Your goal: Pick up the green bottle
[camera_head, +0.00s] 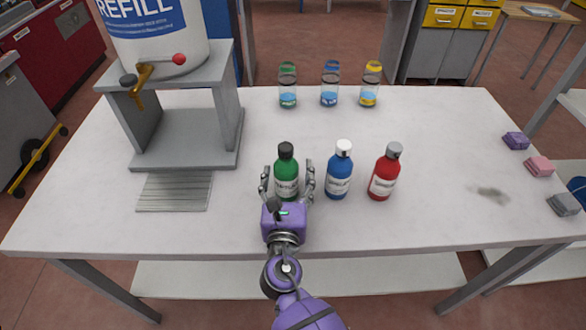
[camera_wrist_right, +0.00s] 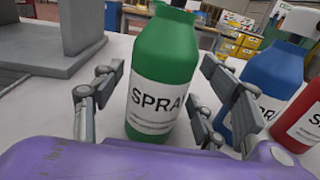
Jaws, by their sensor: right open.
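The green bottle (camera_head: 286,171) stands upright on the white table, with a black cap and a white label. My right gripper (camera_head: 287,178) is open, with one finger on each side of the bottle. In the right wrist view the green bottle (camera_wrist_right: 162,75) stands between the two spread fingers (camera_wrist_right: 158,100), with gaps visible at both sides. Its top is cut off in that view. My left gripper is not in view.
A blue bottle (camera_head: 339,172) stands close right of the gripper, then a red bottle (camera_head: 384,174). A grey dispenser stand (camera_head: 180,140) is at the left. Several small jars stand behind, including a green-lidded one (camera_head: 288,87). Sponges (camera_head: 539,166) lie at the right.

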